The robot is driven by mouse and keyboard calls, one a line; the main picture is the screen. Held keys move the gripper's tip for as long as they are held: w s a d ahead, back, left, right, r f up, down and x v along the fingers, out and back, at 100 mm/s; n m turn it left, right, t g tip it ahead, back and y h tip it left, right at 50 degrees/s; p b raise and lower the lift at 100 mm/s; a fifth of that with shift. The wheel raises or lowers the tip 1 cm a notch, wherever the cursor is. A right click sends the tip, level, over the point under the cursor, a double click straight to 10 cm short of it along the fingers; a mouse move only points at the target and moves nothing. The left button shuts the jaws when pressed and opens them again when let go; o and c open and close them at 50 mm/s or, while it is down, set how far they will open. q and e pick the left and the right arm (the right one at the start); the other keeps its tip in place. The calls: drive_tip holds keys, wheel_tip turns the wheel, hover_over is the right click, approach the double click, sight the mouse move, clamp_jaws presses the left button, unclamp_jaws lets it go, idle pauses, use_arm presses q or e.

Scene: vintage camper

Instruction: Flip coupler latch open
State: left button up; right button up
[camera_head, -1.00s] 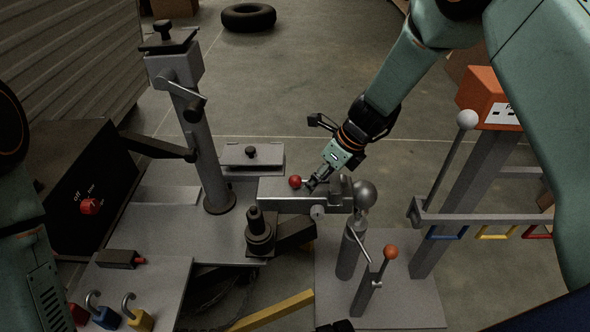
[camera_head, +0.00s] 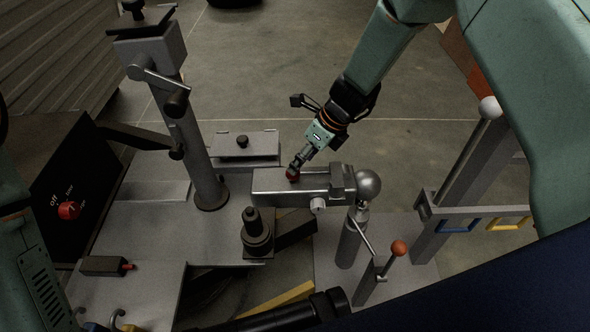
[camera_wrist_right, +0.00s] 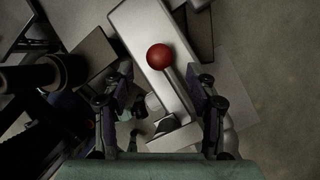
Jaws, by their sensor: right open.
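The coupler (camera_head: 270,184) is a grey bar with a block and a round ball (camera_head: 368,185) at its right end. Its latch lever carries a red knob (camera_head: 292,175), partly covered by my right gripper (camera_head: 294,170) in the head view. In the right wrist view the red knob (camera_wrist_right: 158,57) stands on a thin grey stem above the coupler's grey bar (camera_wrist_right: 142,30). The open fingers of my right gripper (camera_wrist_right: 162,100) lie either side of the stem, with the knob beyond the fingertips and a gap on both sides. My left gripper is not in view.
A grey jack post (camera_head: 198,140) with a crank rises left of the coupler. A rack with coloured hooks (camera_head: 480,215) is at right.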

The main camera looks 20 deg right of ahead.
drive_tip(key=b+x, duration=0.1)
drive_tip(key=x, duration=0.2)
drive_tip(key=shift+f, duration=0.45)
drive_tip(key=shift+a+f+b, duration=0.25)
drive_tip(key=shift+a+b, duration=0.05)
clamp_jaws()
